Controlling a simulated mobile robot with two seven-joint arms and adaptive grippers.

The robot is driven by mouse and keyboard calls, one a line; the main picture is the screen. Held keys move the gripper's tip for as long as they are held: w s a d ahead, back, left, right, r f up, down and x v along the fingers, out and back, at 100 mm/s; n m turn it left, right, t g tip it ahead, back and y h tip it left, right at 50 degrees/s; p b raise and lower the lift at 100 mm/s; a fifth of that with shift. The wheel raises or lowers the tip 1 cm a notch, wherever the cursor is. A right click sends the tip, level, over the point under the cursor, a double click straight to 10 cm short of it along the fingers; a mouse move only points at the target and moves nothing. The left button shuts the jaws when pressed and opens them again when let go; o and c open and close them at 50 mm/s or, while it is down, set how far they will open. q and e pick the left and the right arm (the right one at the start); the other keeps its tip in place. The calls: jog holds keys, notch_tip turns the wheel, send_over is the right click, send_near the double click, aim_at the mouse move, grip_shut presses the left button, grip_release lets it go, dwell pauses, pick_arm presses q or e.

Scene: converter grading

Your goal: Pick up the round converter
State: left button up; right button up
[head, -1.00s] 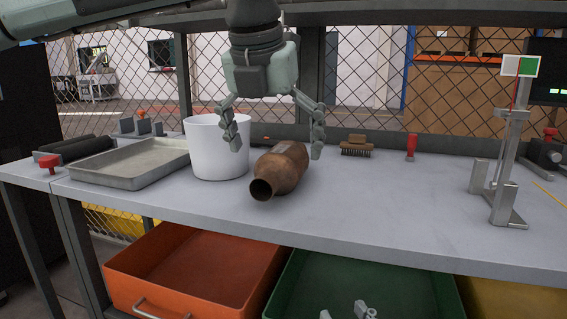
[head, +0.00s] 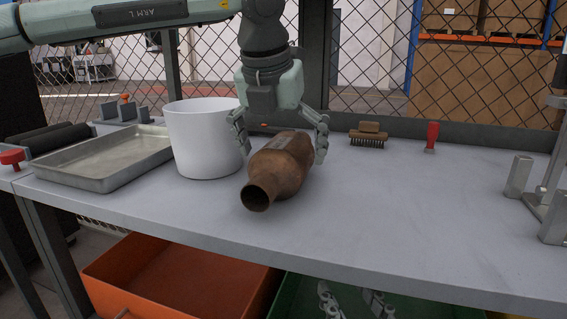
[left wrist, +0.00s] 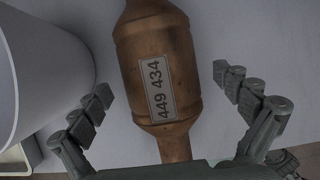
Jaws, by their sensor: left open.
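The round converter (head: 277,168) is a rusty brown cylinder with narrowed necks, lying on the bench with its open end toward me. In the left wrist view the converter (left wrist: 157,65) carries a label reading 449 434. My left gripper (head: 281,145) is open above it, with one finger on either side. In the left wrist view both fingers of the left gripper (left wrist: 166,95) stand apart from the converter's sides. The left finger is between the converter and the white bucket (head: 203,140). Fingers of my right gripper (head: 355,301) show at the bottom edge, low in front of the bench.
A grey metal tray (head: 103,160) lies left of the bucket, which stands close to the converter. A brush (head: 368,136) and a red-handled tool (head: 431,137) are at the back. A metal stand (head: 545,195) is at right. An orange bin (head: 170,280) sits below. The bench right of the converter is clear.

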pick_arm(q)
jog(key=shift+x, duration=0.9)
jog(key=shift+c, duration=0.5)
jog(key=c, duration=1.7)
jog(key=shift+r, duration=0.25)
jog(key=shift+c, duration=0.7)
jog(key=shift+r, duration=0.1)
